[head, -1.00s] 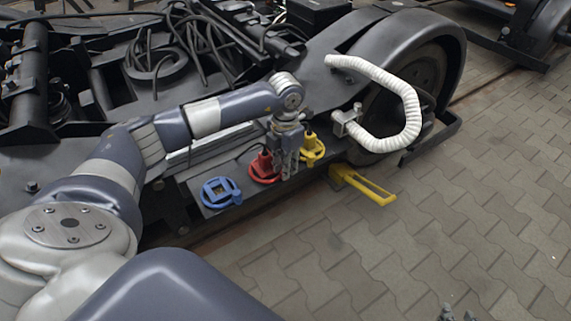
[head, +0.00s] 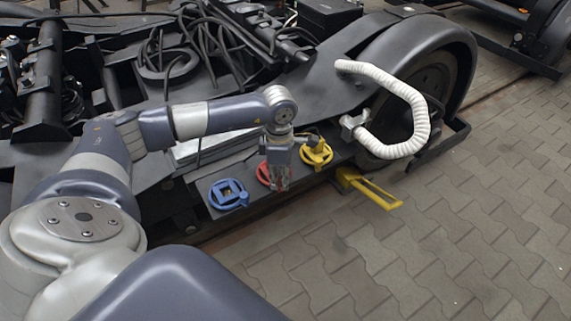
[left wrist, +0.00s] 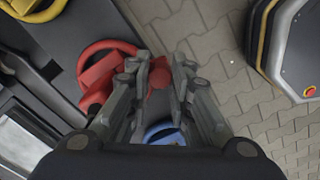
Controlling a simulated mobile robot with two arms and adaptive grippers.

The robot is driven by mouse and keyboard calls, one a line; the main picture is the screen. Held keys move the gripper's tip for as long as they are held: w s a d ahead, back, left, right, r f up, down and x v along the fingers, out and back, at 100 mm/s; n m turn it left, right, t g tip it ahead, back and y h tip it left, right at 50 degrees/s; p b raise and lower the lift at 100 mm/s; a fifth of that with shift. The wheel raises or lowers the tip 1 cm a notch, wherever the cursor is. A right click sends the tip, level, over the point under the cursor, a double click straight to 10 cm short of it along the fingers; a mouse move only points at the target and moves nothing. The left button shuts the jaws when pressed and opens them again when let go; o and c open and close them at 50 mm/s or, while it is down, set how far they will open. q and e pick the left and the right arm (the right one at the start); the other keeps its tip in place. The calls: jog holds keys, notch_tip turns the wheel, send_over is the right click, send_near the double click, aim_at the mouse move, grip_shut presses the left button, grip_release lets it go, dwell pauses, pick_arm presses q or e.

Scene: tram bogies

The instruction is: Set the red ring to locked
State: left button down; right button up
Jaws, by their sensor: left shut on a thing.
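The red ring (head: 263,174) sits on the dark side plate of the bogie, between the blue ring and the yellow ring. The arm and gripper partly hide it in the head view. The left wrist view shows its red band (left wrist: 104,48) and a round red knob at its side. My left gripper (head: 279,184) points down over the ring's right side. In the left wrist view, its fingers (left wrist: 160,68) stand on either side of the knob, shut on it. I cannot tell the ring's lock position. My right gripper is out of view.
The blue ring (head: 228,195) is left of the red one, and the yellow ring (head: 316,153) is right of it. A yellow lever (head: 372,192) sticks out over the paving. A white ribbed hose (head: 415,115) loops beside the wheel. The paving in front is clear.

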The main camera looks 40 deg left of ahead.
pick_arm(q)
jog(key=shift+s+a+m, duration=0.4)
jog(key=shift+m, duration=0.6)
jog(key=shift+s+a+m, duration=0.25)
jog(key=shift+a+m, duration=0.05)
jog(key=shift+m, duration=0.3)
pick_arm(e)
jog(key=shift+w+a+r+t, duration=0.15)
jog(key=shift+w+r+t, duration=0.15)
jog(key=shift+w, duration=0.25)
pick_arm(q)
jog(key=c, duration=1.7)
grip_release()
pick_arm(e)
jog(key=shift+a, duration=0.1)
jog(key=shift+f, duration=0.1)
pick_arm(q)
notch_tip(320, 180, up, 12)
